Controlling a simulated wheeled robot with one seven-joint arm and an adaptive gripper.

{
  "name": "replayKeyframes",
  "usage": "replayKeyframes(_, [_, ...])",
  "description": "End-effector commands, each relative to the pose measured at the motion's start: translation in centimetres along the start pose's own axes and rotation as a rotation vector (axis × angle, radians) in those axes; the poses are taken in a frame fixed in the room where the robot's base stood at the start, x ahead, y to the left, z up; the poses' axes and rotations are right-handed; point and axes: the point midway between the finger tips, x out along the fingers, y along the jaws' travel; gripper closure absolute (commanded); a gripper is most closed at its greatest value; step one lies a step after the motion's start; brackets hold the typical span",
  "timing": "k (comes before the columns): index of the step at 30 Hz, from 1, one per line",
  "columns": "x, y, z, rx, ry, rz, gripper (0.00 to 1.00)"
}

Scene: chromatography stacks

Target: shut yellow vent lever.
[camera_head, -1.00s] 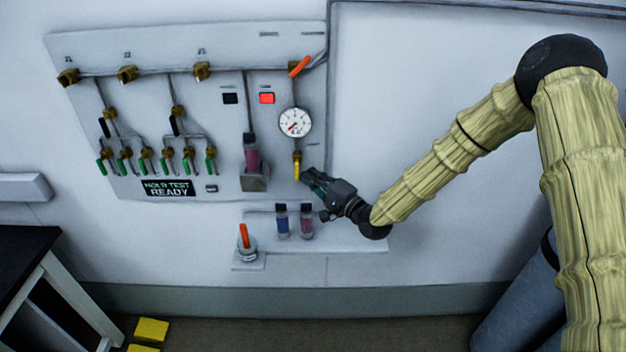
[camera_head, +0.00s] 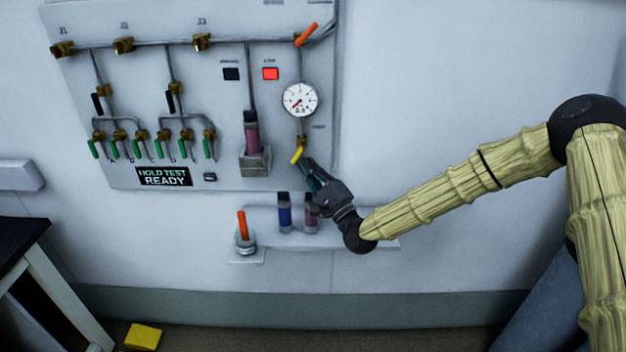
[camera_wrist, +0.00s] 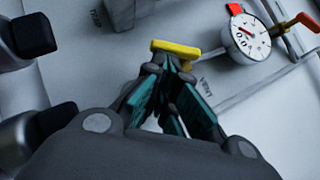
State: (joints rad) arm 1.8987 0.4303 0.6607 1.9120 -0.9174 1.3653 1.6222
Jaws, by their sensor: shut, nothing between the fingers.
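The yellow vent lever (camera_head: 297,155) hangs below the pressure gauge on the wall panel, slanting down to the left from its brass valve (camera_head: 301,141). In the wrist view the yellow lever (camera_wrist: 176,48) lies crosswise just beyond my fingertips. My gripper (camera_head: 306,165) is shut and empty, with its tips right beside the lever, to its lower right. In the wrist view the tips of my gripper (camera_wrist: 171,64) meet close to the lever's middle. I cannot tell whether they touch it.
The gauge (camera_head: 299,99) is above the lever, and an orange-red handle (camera_head: 306,35) is above that. A pink column (camera_head: 251,136) stands in a holder to the left.

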Motion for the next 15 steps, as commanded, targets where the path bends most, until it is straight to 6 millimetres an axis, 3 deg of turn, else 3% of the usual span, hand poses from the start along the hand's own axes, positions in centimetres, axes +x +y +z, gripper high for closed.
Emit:
replayKeyframes(1, [-0.29,0.82,-0.29,0.023,0.0,-0.023,1.0])
replayKeyframes(15, [0.69,1.48,0.69,0.128,-0.001,-0.128,1.0])
